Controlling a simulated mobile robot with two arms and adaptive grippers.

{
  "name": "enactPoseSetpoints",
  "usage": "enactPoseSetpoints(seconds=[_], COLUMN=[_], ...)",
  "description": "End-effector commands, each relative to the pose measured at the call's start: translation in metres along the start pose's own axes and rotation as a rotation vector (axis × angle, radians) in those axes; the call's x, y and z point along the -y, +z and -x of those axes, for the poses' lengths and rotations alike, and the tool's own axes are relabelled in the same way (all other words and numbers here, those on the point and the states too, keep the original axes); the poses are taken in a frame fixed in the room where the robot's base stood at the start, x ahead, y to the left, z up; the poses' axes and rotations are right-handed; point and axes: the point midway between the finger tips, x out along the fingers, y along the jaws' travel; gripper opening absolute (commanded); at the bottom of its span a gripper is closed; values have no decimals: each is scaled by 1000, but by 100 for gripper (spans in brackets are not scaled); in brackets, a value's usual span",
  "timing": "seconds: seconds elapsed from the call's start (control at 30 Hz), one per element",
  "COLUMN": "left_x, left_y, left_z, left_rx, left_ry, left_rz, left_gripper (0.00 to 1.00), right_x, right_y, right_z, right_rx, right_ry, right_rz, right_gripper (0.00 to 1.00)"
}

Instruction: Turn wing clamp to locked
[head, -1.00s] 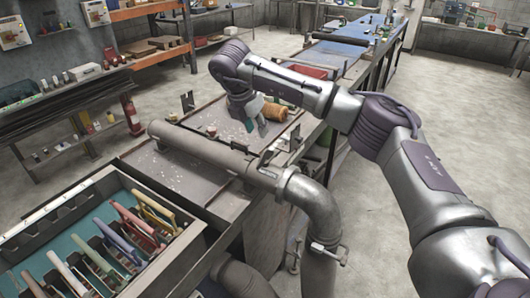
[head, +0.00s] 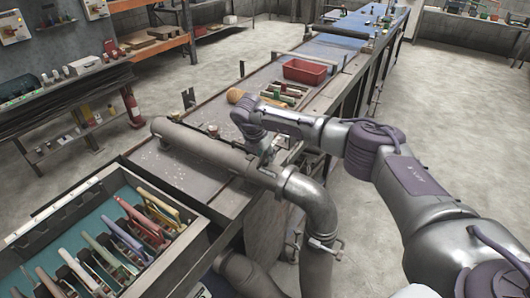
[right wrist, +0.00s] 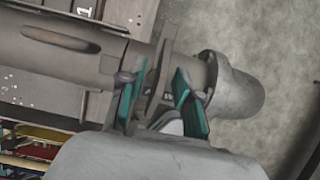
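A grey metal pipe (head: 190,147) lies across the bench and bends down at an elbow (head: 318,200). The wing clamp, an upright flat metal plate (right wrist: 157,72), stands at the pipe near the elbow. In the right wrist view my right gripper (right wrist: 155,92) is open, with one teal finger on each side of the plate. I cannot tell whether the fingers touch it. In the head view the right gripper (head: 265,153) is small and partly hides the clamp. My left gripper is not in view.
A tray (head: 194,249) of coloured-handled tools stands at the lower left. Beyond the pipe on the bench are a wooden roller-like piece (head: 235,96), several small parts and a red bin (head: 303,71). Another small clamp (head: 327,247) sits low on the bent pipe.

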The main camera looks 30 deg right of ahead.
Motion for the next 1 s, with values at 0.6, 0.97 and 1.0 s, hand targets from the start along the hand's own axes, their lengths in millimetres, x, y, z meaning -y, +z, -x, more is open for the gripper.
enactPoseSetpoints(seconds=[0.6,0.97,1.0], left_x=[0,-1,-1], left_y=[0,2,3], left_z=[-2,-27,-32], left_rx=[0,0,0], left_ry=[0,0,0], left_rz=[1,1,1], left_gripper=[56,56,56], right_x=[0,0,0], right_y=[0,-1,-1], right_z=[0,-4,-4], right_rx=[0,1,2], right_ry=[4,71,83], right_rz=[8,161,191], right_gripper=[0,0,0])
